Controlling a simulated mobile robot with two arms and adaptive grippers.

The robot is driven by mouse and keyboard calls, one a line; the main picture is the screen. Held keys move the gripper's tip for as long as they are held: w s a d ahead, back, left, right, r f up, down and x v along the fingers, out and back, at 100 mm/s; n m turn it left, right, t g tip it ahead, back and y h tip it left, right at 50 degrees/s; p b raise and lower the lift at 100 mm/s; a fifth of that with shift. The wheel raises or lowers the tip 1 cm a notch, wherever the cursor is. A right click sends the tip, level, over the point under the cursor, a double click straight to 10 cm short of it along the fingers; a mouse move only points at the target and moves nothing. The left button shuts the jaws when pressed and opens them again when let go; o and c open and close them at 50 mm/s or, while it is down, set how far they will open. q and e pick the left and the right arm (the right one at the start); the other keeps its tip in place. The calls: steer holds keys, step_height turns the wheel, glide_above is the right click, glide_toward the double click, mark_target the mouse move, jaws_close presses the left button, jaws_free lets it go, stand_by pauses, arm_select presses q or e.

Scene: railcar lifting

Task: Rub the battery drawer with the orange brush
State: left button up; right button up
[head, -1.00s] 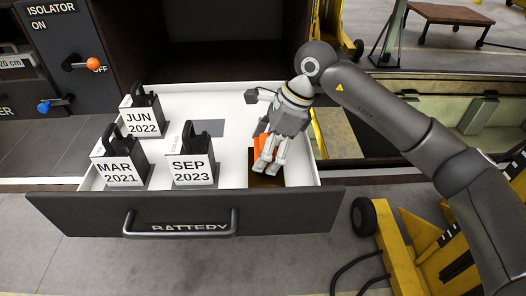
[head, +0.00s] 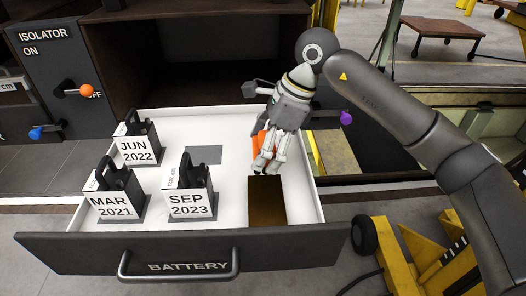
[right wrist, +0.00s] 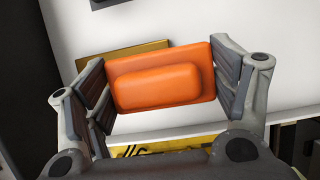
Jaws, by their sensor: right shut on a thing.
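The battery drawer (head: 180,254) is pulled open, with a dark front, a long handle and a white inside. My right gripper (head: 266,168) is over the right part of the drawer, pointing down, and is shut on the orange brush (head: 261,142). In the right wrist view the brush (right wrist: 163,77) sits between the two fingers of the gripper (right wrist: 160,95), its orange back facing the camera. Its underside is hidden, so I cannot tell whether it touches the drawer floor. A brown patch (head: 267,205) lies on the drawer floor just in front of the gripper. My left gripper is not in view.
Three labelled batteries, JUN 2022 (head: 138,150), MAR 2021 (head: 112,206) and SEP 2023 (head: 189,204), stand in the drawer's left and middle. Yellow machinery (head: 415,254) stands at the right.

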steer(key=shift+w+r+p, duration=0.15)
steer(key=shift+r+p, duration=0.15)
steer(key=shift+r, duration=0.85)
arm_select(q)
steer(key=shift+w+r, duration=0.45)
